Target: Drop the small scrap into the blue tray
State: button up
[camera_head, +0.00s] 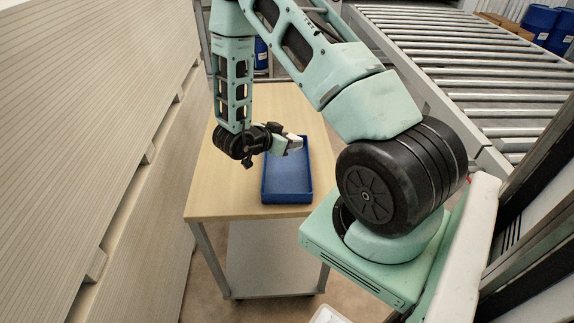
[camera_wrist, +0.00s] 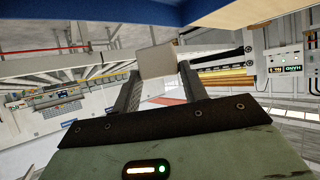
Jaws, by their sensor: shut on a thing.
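The blue tray (camera_head: 287,196) lies on the wooden table. In the wrist view my gripper (camera_wrist: 160,82) is shut on the small scrap (camera_wrist: 157,61), a plain grey-beige piece held between the fingertips. The scrap is hard to make out in the head view. A blue edge of the tray (camera_wrist: 220,10) shows at the top of the wrist view, apart from the scrap. The height of the scrap over the tray is hard to tell.
The wooden table (camera_head: 222,188) is bare left of the tray. Tall stacks of pale boards (camera_head: 80,130) stand left of the table. A roller conveyor (camera_head: 450,60) runs at the right, with blue drums (camera_head: 540,20) behind it.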

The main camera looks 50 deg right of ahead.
jog(key=shift+f+p, duration=0.75)
jog(key=shift+f, duration=4.05)
jog(key=shift+f, duration=0.15)
jog(key=o, duration=1)
